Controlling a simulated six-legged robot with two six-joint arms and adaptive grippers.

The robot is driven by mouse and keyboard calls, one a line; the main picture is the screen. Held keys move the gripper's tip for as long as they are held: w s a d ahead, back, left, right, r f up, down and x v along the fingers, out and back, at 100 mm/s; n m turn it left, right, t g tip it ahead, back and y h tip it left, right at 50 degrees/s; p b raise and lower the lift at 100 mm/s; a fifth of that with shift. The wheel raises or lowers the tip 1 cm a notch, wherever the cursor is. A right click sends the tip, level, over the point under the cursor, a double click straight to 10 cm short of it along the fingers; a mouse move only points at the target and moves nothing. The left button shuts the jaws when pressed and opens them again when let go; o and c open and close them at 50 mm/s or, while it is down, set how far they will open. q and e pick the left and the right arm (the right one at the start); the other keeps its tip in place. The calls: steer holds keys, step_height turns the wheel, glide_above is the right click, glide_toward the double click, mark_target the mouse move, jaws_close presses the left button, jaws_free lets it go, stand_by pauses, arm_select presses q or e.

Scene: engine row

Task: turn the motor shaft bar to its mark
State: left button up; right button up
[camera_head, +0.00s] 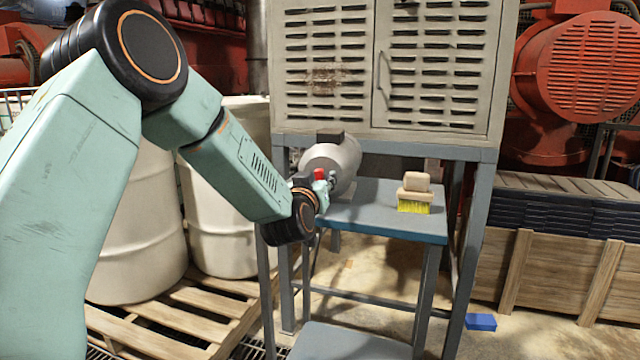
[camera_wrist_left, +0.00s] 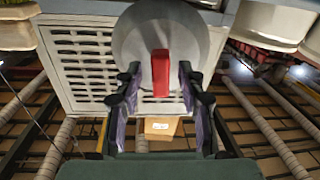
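The grey motor (camera_head: 332,158) lies on the blue-grey table, its round end towards my left arm. Its red shaft bar (camera_head: 320,174) shows at that end, partly behind my left gripper (camera_head: 325,184). In the left wrist view the red bar (camera_wrist_left: 160,74) stands upright in the picture against the round grey motor face (camera_wrist_left: 135,45). My left gripper (camera_wrist_left: 158,92) is open there, one finger on each side of the bar, with a visible gap on both sides. I cannot make out a mark on the motor face. My right gripper is in neither view.
White barrels (camera_head: 215,235) stand left on a pallet. A blue block (camera_head: 481,322) lies on the floor.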

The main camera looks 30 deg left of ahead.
arm_select(q)
steer(key=shift+w+a+f, duration=0.1)
steer(key=shift+w+a, duration=0.1)
steer(key=shift+w, duration=0.15)
steer(key=shift+s, duration=0.1)
steer(key=shift+c, duration=1.2)
jaws_close()
